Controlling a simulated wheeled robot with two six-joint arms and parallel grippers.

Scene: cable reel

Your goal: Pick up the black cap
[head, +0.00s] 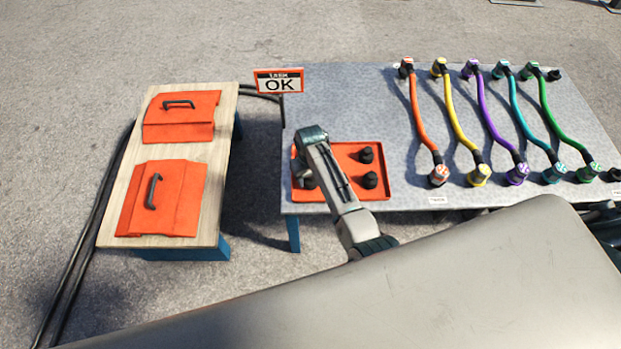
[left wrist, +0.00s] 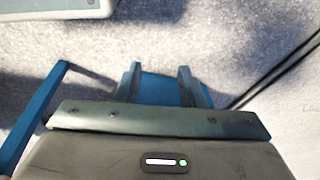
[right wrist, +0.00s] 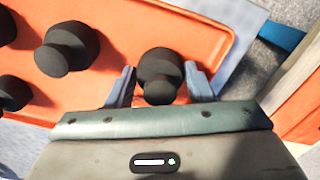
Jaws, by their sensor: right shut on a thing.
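The orange tray (head: 340,195) lies on the left end of the grey table and holds black caps. Two caps (head: 366,155) (head: 370,180) stand clear in its right half. My right gripper (right wrist: 160,70) is over the tray's left side, shut on a black cap (right wrist: 158,88); the fingers press it from both sides. I cannot tell whether this cap is lifted off the tray. Several other caps (right wrist: 68,48) stand left of it in the right wrist view. My left gripper (left wrist: 160,72) is open and empty over the floor, outside the head view.
Five coloured cables, such as the orange one (head: 420,115), lie across the table (head: 330,100) right of the tray. An OK sign (head: 279,82) stands at the table's back left corner. A wooden bench (head: 222,130) with two orange lids (head: 180,125) (head: 185,195) is left, across a gap.

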